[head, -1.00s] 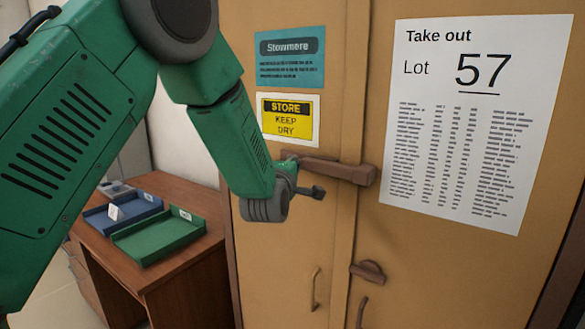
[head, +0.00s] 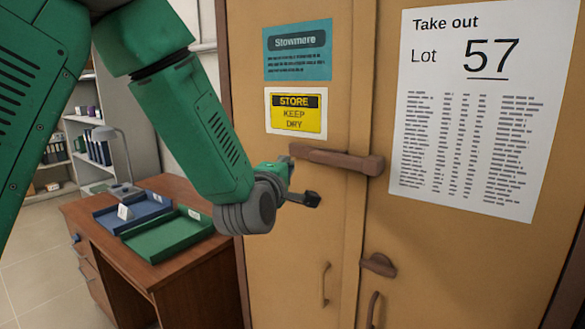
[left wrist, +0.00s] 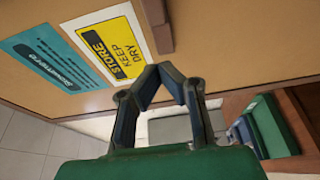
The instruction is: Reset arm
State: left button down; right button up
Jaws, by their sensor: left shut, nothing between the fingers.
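My left arm reaches in from the left in the head view, in front of a tan cabinet (head: 290,240). Its left gripper (head: 312,200) is shut and empty, just below the left part of the brown bar handle (head: 338,160). I cannot tell whether it touches the cabinet. In the left wrist view the left gripper's dark fingers (left wrist: 166,76) close together at their tips with nothing between them. The cabinet's yellow store-dry label (left wrist: 105,47) is beside them there. My right gripper is not in view.
A wooden desk (head: 180,275) left of the cabinet holds a green tray (head: 160,250), a blue tray (head: 105,222) and a lamp (head: 112,133). A shelf with binders (head: 98,150) stands behind. A large "Lot 57" sheet (head: 480,130) hangs on the right door.

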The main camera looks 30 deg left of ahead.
pick_arm(q)
jog(key=a+f, duration=0.1)
jog(key=a, duration=0.4)
jog(key=s+d+f+m+g+h+b, duration=0.1)
jog(key=s+d+f+m+g, duration=0.15)
jog(key=f, duration=0.75)
jog(key=s+d+f+m+g+h+b, duration=0.1)
jog(key=s+d+f+m+g+b, duration=0.2)
jog(key=f, duration=0.7)
jog(key=s+d+f+m+g+h, duration=0.1)
jog(key=s+d+f+m+h, duration=0.15)
jog(key=f+m, duration=0.45)
jog(key=s+d+f+m+g+b, duration=0.2)
jog(key=s+f+m+g, duration=0.2)
jog(key=s+f, duration=0.9)
jog(key=s+d+f+m+g+b, duration=0.2)
jog(key=s+f+m+g, duration=0.3)
jog(key=s+f, duration=0.8)
jog(key=shift+s+g+b, duration=0.3)
jog(key=shift+s+g, duration=0.25)
jog(key=shift+s, duration=1.05)
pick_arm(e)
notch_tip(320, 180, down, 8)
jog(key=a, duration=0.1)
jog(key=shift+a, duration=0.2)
